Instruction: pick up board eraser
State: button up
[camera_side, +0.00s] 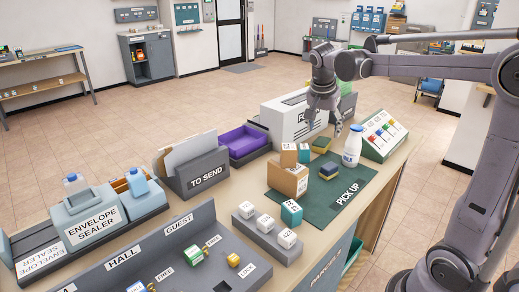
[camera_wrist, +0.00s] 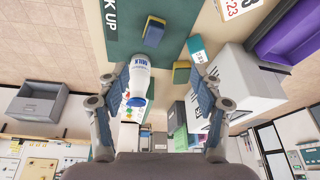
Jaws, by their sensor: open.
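Two small blocks lie on the green PICK UP mat (camera_side: 285,195). The nearer block (camera_side: 328,170) is blue with yellow; it also shows in the wrist view (camera_wrist: 154,31). The farther block (camera_side: 321,144) is dark green and yellow, and shows in the wrist view (camera_wrist: 181,74) between my fingers. Which one is the board eraser I cannot tell for sure. My gripper (camera_side: 325,120) is open and empty, pointing down above the far end of the mat. In the wrist view its two fingers (camera_wrist: 160,82) stand wide apart.
A white milk bottle (camera_side: 352,146) stands right of the blocks, and shows beside the left finger (camera_wrist: 138,82). Cardboard boxes (camera_side: 288,180) stand left of them. A white printer-like box (camera_side: 288,117) is behind. A slanted panel (camera_side: 384,135) is at right.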

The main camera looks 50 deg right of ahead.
jog(key=w+d+f+m+g, duration=0.1)
jog(key=d+f+m+g, duration=0.1)
jog(key=d+f+m, duration=0.3)
jog(key=n, duration=0.1)
send_near(330, 165)
jog(key=x, duration=1)
jog(key=shift+s+f, duration=0.15)
jog(key=shift+f, duration=0.1)
jog(key=c, duration=1.3)
